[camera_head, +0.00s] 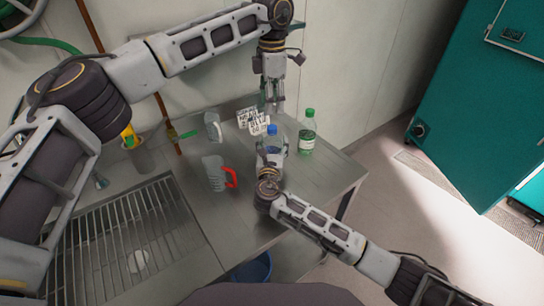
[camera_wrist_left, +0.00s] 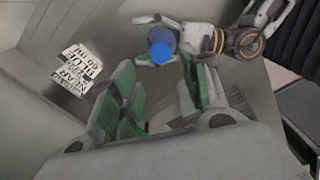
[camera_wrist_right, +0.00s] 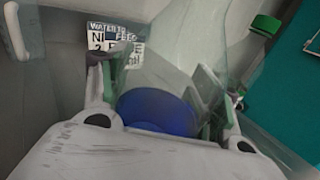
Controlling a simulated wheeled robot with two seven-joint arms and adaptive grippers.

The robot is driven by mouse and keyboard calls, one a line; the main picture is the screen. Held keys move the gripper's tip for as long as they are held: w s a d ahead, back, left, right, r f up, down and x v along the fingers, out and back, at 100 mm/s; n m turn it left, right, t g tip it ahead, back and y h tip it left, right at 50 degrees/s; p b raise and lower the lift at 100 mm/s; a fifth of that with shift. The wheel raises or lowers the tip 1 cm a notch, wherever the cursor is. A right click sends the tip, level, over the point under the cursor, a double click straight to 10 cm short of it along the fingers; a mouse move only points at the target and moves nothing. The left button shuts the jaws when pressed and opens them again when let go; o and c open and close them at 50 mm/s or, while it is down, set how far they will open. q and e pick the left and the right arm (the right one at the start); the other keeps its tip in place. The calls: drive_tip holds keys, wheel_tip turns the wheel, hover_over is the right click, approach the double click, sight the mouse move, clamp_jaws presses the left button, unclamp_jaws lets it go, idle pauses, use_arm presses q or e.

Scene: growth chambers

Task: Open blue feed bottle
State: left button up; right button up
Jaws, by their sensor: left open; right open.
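The blue-capped bottle stands upright on the steel bench, with its blue cap (camera_head: 272,129) and clear body (camera_head: 277,146) in the head view. Its cap shows beyond the left fingers in the left wrist view (camera_wrist_left: 160,51) and large in the right wrist view (camera_wrist_right: 158,111). My left gripper (camera_head: 274,106) is open and empty, pointing down above and behind the bottle. My right gripper (camera_head: 268,162) is open at the near side of the bottle body, with the bottle between its fingers in the right wrist view. Whether they touch it is hidden.
A green-capped bottle (camera_head: 307,134) stands close to the right. Label cards (camera_head: 253,121) stand behind. A red-handled jug (camera_head: 217,174) and another clear jug (camera_head: 212,127) are to the left. A sink grate (camera_head: 130,240) lies left; the bench's right end is clear.

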drive_tip(key=shift+c, duration=0.2)
clamp_jaws()
use_arm(q)
drive_tip(key=shift+r, duration=0.4)
drive_tip(key=m, duration=0.5)
drive_tip(key=shift+w+a+f, duration=0.1)
drive_tip(key=shift+a+f, duration=0.05)
drive_tip(key=shift+a, duration=0.25)
drive_tip(key=m, duration=0.5)
drive_tip(key=shift+d+f+m, duration=0.15)
drive_tip(key=shift+f+m, duration=0.05)
drive_tip(key=shift+m, duration=0.1)
drive_tip(key=m, duration=0.6)
drive_tip(key=shift+d, duration=0.2)
drive_tip(key=m, duration=0.5)
drive_tip(key=shift+m, duration=0.4)
